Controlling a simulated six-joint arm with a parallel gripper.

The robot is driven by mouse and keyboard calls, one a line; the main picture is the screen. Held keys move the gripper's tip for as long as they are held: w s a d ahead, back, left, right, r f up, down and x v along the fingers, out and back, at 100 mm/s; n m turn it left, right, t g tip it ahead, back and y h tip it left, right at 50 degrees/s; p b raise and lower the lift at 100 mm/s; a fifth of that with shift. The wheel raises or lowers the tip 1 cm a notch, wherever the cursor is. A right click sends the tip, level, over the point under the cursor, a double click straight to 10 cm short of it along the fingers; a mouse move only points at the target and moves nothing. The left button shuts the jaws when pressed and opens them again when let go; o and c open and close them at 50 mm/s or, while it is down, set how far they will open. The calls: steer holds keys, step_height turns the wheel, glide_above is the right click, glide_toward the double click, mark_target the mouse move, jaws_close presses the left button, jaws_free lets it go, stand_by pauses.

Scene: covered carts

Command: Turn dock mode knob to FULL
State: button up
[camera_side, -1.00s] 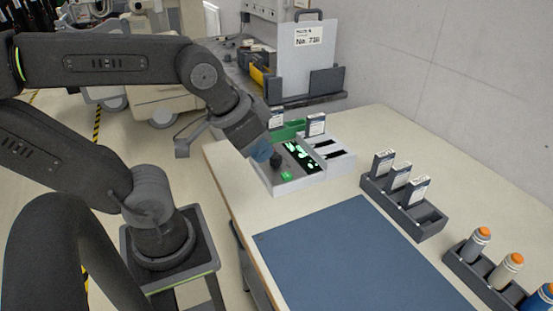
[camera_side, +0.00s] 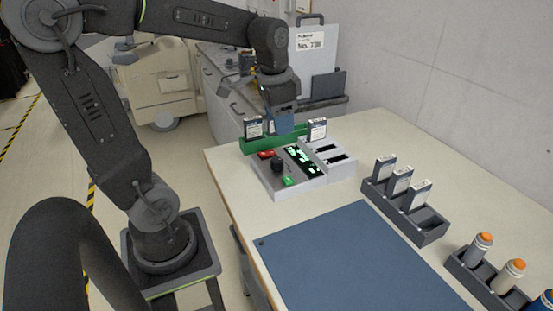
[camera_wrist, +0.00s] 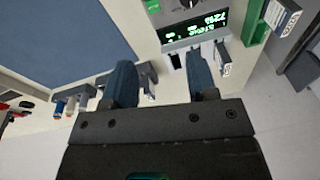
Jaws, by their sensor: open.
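The dock (camera_side: 290,182) is a light grey box on the table, with a black knob (camera_side: 277,163), a lit green-on-black display (camera_side: 300,160), a red part (camera_side: 266,155) and a green button (camera_side: 288,181). My gripper (camera_side: 283,126) has blue fingers and is above the back of the dock, apart from the knob. In the wrist view its fingers are spread with nothing between them, and the display (camera_wrist: 195,28) is beyond them. The knob (camera_wrist: 189,4) is at the top edge there. I cannot read its setting.
A green rack (camera_side: 284,139) behind the dock holds upright cartridges. A dark rack (camera_side: 431,231) with three cartridges (camera_side: 400,181) and a rack of orange-capped bottles (camera_side: 512,277) stand at right. A blue mat (camera_side: 355,262) lies clear in front.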

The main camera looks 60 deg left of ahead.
mark_target(276, 160)
steer(key=shift+o, duration=0.5)
steer(key=w+a+f+g, duration=0.1)
steer(key=w+a, duration=0.1)
steer(key=a, duration=0.3)
steer(key=shift+a+f+m+g+h, duration=0.3)
steer(key=shift+a, duration=0.05)
step_height(276, 160, down, 14)
steer(key=shift+w+a+r, duration=0.1)
steer(key=shift+c, duration=0.2)
steer(key=c, duration=0.9)
